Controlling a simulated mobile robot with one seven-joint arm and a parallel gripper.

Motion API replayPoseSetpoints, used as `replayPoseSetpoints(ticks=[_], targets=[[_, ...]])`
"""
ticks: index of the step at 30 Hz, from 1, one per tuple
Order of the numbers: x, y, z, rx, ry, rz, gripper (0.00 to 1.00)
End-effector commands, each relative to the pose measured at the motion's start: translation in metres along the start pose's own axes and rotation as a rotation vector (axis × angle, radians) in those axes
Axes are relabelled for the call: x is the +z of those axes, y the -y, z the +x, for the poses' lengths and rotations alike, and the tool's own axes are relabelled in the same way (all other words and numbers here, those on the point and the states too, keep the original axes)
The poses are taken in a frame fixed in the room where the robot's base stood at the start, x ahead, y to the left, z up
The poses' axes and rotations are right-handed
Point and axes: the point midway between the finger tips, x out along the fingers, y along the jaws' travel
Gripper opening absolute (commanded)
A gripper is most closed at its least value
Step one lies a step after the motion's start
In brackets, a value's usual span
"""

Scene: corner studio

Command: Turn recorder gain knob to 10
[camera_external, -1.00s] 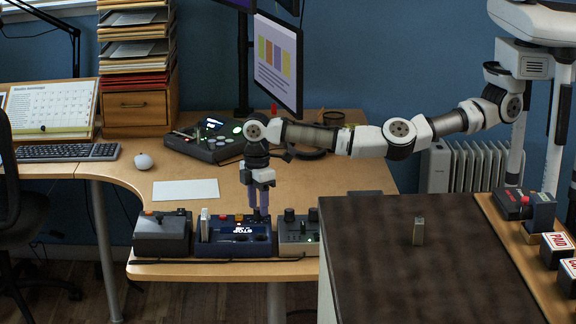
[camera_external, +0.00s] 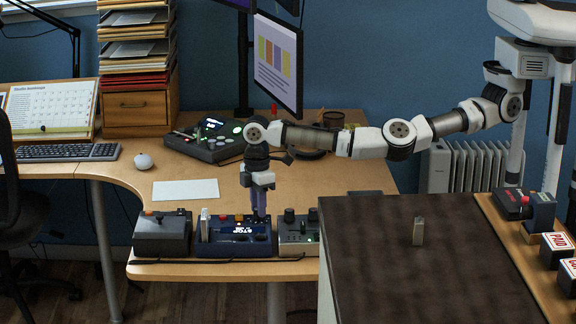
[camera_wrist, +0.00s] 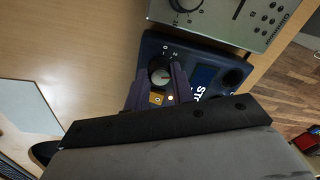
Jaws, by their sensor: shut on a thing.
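The recorder is a dark blue box (camera_external: 215,246) with a lit screen reading STOP, at the desk's front edge in the external view. It also shows in the wrist view (camera_wrist: 228,62). Its round gain knob (camera_wrist: 160,70), dark with a pale mark, has printed numbers beside it. My gripper (camera_external: 259,212) points straight down over the recorder's back right part. In the wrist view my gripper's purple fingers (camera_wrist: 159,82) are shut on the knob, one on each side. The knob is hidden by the fingers in the external view, and its exact setting is too small to read.
A grey box with knobs (camera_external: 298,238) stands close to the recorder's right, and a dark grey box (camera_external: 162,238) to its left. White paper (camera_external: 186,190) lies behind. A dark-topped table (camera_external: 400,270) stands at the right. The desk's middle is mostly clear.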

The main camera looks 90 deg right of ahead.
Motion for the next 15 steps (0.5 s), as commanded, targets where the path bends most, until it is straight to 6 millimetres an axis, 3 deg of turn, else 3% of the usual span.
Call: replayPoseSetpoints(ticks=[15], targets=[[0.0004,0.0,-0.001,0.001,-0.007,0.365,0.02]])
